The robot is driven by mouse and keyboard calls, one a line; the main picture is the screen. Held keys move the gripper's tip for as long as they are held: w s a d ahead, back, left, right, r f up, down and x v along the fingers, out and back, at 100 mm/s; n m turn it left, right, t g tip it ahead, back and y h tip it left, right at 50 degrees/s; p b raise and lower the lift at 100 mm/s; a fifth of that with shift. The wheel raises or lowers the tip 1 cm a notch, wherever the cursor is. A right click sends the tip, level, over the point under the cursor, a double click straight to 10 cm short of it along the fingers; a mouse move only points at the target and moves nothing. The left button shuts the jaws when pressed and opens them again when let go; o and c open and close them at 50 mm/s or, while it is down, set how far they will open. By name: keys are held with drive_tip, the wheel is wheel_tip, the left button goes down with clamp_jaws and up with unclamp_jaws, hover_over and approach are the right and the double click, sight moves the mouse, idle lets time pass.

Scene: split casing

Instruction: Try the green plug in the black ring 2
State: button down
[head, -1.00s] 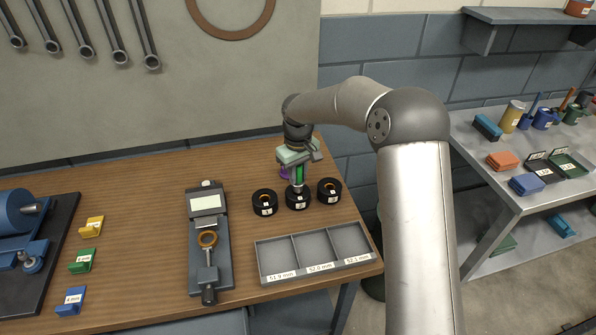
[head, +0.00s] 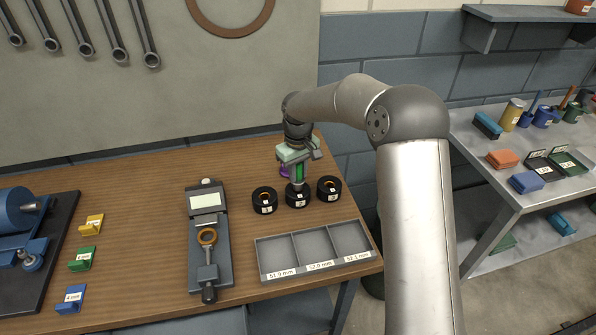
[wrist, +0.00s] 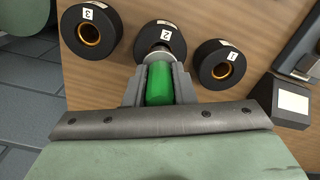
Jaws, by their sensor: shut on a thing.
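My gripper (head: 298,172) is shut on the green handle of the green plug (wrist: 159,86), above the middle black ring. The plug is upright, its silver end (wrist: 158,55) pointing down at black ring 2 (wrist: 165,34), at its bore. I cannot tell whether the end is inside the bore or just over it. In the head view black ring 2 (head: 297,199) stands on the bench under the plug. Black ring 1 (wrist: 219,64) and black ring 3 (wrist: 91,30) stand on either side, with brass-coloured bores showing.
A grey three-part tray (head: 291,271) lies in front of the rings, empty. A measuring stand (head: 209,265) with an orange ring is to the left. A purple thing (head: 285,171) shows behind my gripper.

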sight(298, 180)
drive_tip(key=shift+f+b, duration=1.3)
drive_tip(key=shift+f, duration=0.55)
idle(0.6)
drive_tip(key=shift+r, duration=0.1)
idle(0.6)
drive_tip(key=shift+r+p, duration=1.45)
drive_tip(key=shift+r, duration=0.8)
drive_tip(key=shift+r+p, duration=1.25)
drive_tip(key=shift+r, duration=0.75)
